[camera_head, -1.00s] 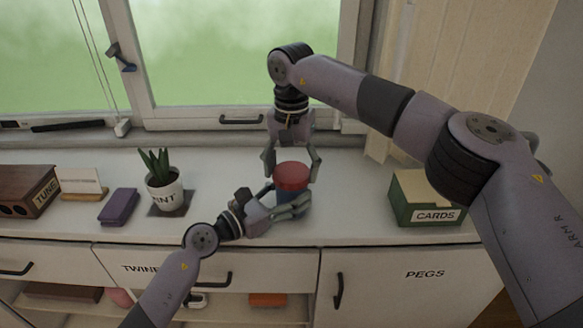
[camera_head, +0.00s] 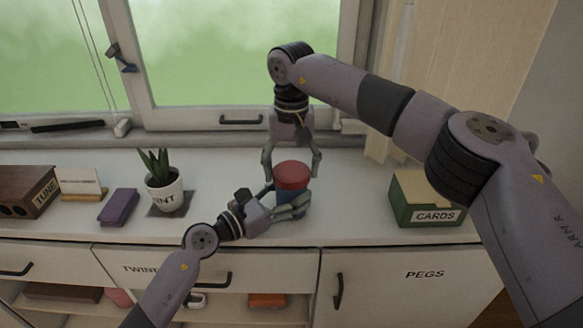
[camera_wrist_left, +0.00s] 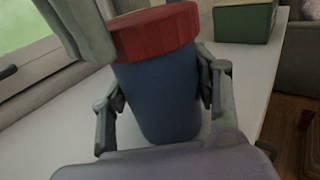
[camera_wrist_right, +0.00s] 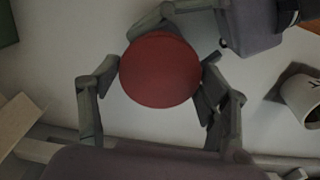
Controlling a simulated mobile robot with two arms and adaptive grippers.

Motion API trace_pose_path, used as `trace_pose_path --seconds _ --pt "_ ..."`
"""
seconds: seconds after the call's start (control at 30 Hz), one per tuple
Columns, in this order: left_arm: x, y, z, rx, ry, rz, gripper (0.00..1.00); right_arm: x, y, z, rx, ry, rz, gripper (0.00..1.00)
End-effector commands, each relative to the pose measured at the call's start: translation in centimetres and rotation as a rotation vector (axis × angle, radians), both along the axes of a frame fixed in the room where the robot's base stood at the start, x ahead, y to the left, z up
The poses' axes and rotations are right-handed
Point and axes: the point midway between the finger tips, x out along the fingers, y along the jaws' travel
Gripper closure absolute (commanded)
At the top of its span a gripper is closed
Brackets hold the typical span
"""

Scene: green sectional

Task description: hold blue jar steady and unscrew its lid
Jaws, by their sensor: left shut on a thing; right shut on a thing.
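The blue jar (camera_head: 292,212) stands upright on the white counter, and its body fills the middle of the left wrist view (camera_wrist_left: 160,95). The red lid (camera_head: 292,174) sits on top of the jar; it shows as a red disc in the right wrist view (camera_wrist_right: 160,70). My left gripper (camera_head: 290,207) is shut around the jar's body from the left, one finger on each side. My right gripper (camera_head: 292,170) reaches down from above and is shut on the lid, with a finger on either side of it. The far side of the jar is hidden.
A green box labelled CARDS (camera_head: 426,200) stands on the right of the counter. A potted plant (camera_head: 163,185), a purple block (camera_head: 119,207), a card in a holder (camera_head: 80,184) and a brown box (camera_head: 29,192) stand on the left. The window is behind.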

Motion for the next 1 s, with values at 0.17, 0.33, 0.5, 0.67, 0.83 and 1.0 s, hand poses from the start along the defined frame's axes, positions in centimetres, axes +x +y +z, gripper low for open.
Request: trace_pose_path --seconds 0.17,0.33,0.5,0.67,0.83,1.0 --pt "0.0 0.0 -0.1 0.001 0.001 0.0 1.0 0.1 0.0 0.7 0.0 -0.003 -0.001 0.63" --pt "0.0 0.0 -0.1 0.002 0.001 0.0 1.0 0.0 0.0 1.3 -0.001 -0.003 -0.001 0.63" --pt "0.0 0.0 -0.1 0.002 0.001 0.0 1.0 0.0 0.0 1.9 -0.001 -0.002 -0.001 0.63" --pt "0.0 0.0 -0.1 0.002 0.001 0.0 1.0 0.0 0.0 2.0 0.0 -0.001 0.0 0.63" --pt "0.0 0.0 -0.1 0.002 0.001 0.0 1.0 0.0 0.0 2.0 0.0 -0.001 0.0 0.63" --pt "0.0 0.0 -0.1 0.002 0.001 0.0 1.0 0.0 0.0 2.7 0.0 -0.002 -0.001 0.63"
